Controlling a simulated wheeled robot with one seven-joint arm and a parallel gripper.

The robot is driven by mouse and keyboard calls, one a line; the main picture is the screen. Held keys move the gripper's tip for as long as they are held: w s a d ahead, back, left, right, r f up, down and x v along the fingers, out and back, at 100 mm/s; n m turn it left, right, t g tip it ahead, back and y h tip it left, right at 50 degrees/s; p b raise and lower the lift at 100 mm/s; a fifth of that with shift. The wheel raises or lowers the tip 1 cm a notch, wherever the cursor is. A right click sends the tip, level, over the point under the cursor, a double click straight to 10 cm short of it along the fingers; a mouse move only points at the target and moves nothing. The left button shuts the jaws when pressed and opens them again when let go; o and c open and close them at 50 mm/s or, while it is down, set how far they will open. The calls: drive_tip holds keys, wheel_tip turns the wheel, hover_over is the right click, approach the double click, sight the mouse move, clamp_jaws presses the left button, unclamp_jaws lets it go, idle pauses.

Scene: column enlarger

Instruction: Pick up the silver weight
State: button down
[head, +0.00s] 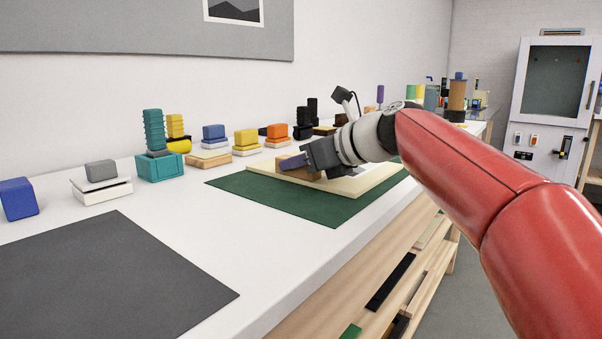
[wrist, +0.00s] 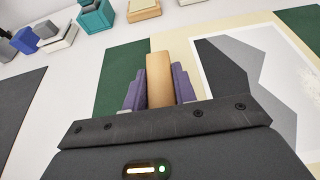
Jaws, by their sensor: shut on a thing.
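My gripper (head: 292,164) is over the cream board and shows dark purple fingers. In the wrist view my gripper (wrist: 158,80) is shut on a tan block (wrist: 160,72), with one finger on each side of it. The thing held looks tan, not silver. A grey block (head: 101,170) sits on a white stand at the left in the head view, well away from my gripper. It also shows at the top left of the wrist view (wrist: 45,28). I cannot tell whether this grey block is the silver weight; no other clearly silver weight shows.
The cream board (head: 345,187) lies on a green mat (head: 250,190); a grey and white print (wrist: 245,75) lies on it. A teal stand (head: 160,167), a blue block (head: 18,198) and several coloured blocks line the back. A dark mat (head: 110,270) is bare.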

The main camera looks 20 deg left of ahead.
drive_tip(key=shift+r, duration=0.1)
drive_tip(key=c, duration=1.1)
unclamp_jaws()
